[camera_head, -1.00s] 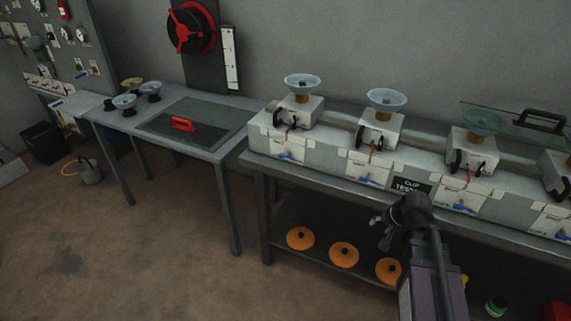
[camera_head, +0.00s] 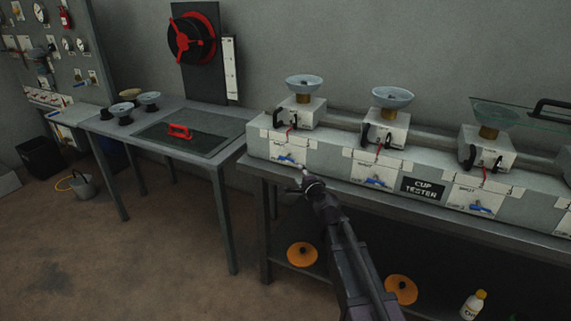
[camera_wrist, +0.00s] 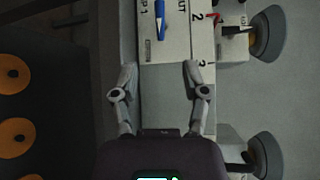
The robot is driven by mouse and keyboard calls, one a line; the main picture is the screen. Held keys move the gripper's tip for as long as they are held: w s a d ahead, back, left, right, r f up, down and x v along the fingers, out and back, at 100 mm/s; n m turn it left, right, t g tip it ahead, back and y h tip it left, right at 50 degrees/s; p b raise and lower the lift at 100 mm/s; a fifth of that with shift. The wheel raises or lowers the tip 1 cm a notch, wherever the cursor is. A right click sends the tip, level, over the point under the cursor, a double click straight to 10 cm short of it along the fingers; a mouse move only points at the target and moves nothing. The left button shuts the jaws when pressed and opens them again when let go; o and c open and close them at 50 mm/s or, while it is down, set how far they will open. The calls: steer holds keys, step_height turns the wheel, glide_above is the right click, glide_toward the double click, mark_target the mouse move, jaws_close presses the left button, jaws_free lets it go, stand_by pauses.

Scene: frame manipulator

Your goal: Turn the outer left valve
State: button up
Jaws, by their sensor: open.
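The outer left valve is a small blue lever (camera_head: 287,159) on the front of the leftmost cup tester station. My gripper (camera_head: 306,178) is at the bench's front edge, just below and to the right of that lever, apart from it. In the wrist view a blue lever (camera_wrist: 160,17) lies at the top of the picture on a white labelled plate. My gripper (camera_wrist: 162,68) shows there with two fingers spread, open and empty, with the lever beyond the fingertips. In the head view the fingers are small and partly merged with the arm.
More blue levers (camera_head: 375,182) sit along the tester's front to the right. Cups (camera_head: 304,83) on white blocks stand above. Orange discs (camera_head: 302,254) lie on the shelf below. A side table (camera_head: 205,148) stands at the left with a gap between it and the bench.

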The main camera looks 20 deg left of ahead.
mark_target(287, 160)
stand_by(0.3)
steer(key=b+x, duration=0.1)
steer(key=x, duration=1.3)
steer(key=shift+b, duration=0.4)
steer(key=shift+s+d, duration=0.1)
jaws_close()
steer(key=shift+a, duration=0.25)
steer(key=shift+d, duration=0.2)
